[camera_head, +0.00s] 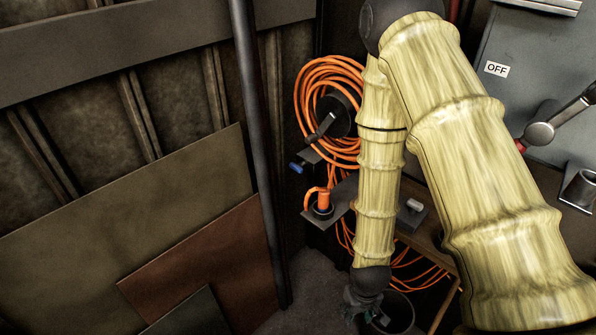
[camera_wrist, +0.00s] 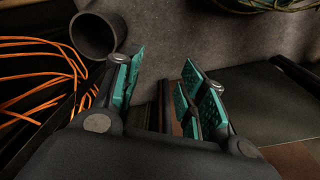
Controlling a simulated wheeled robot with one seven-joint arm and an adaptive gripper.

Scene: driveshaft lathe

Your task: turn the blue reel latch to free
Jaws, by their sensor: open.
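The blue reel latch (camera_head: 296,168) shows in the head view as a small blue grip at the left end of a dark bracket. It sits just below and left of the cable reel (camera_head: 336,114), which carries coiled orange cable. My gripper (camera_head: 366,308) hangs low in the head view, well below and right of the latch, near the floor. In the wrist view my gripper (camera_wrist: 160,85) has its teal-padded fingers apart with nothing between them. The latch is not visible in the wrist view.
An orange plug (camera_head: 324,200) stands on a shelf bracket below the reel. A dark bucket (camera_head: 398,312) is beside my gripper, also seen in the wrist view (camera_wrist: 97,34). A dark post (camera_head: 258,150) and leaning panels (camera_head: 130,230) fill the left. Loose orange cable (camera_wrist: 40,75) lies nearby.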

